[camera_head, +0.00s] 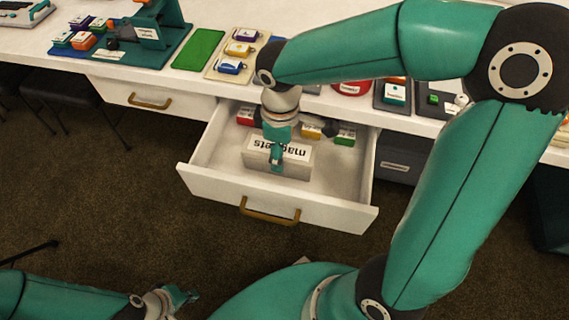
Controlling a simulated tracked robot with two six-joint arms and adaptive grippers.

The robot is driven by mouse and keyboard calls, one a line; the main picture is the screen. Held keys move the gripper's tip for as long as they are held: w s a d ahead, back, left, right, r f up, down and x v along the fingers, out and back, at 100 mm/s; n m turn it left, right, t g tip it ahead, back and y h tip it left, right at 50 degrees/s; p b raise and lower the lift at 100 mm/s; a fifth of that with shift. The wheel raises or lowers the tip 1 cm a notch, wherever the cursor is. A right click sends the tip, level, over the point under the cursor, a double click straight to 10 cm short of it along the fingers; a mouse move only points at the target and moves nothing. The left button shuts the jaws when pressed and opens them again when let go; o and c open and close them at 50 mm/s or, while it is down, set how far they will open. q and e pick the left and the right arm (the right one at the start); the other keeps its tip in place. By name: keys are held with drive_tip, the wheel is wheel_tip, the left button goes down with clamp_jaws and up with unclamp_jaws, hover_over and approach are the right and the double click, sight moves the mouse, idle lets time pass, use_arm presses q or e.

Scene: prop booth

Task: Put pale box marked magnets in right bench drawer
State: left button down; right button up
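My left gripper (183,299) is low at the bottom left, away from the bench, and looks open and empty.
Small red, yellow and green boxes (345,135) lie along the drawer's back. The drawer's right part is clear. A shut drawer (150,100) is to its left. The bench top (120,72) holds a green mat (198,50), a tray of small boxes (216,70) and a green stand (150,32).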

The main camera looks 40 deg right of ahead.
drive_tip(key=shift+f+b, duration=0.8)
drive_tip(key=shift+f, duration=2.2)
drive_tip(key=o, duration=1.4)
drive_tip(key=shift+f, duration=0.1)
drive_tip(key=shift+r, duration=0.2)
wheel_tip(320, 180, up, 11)
drive_tip(key=p, duration=0.3)
drive_tip(key=shift+r, duration=0.45)
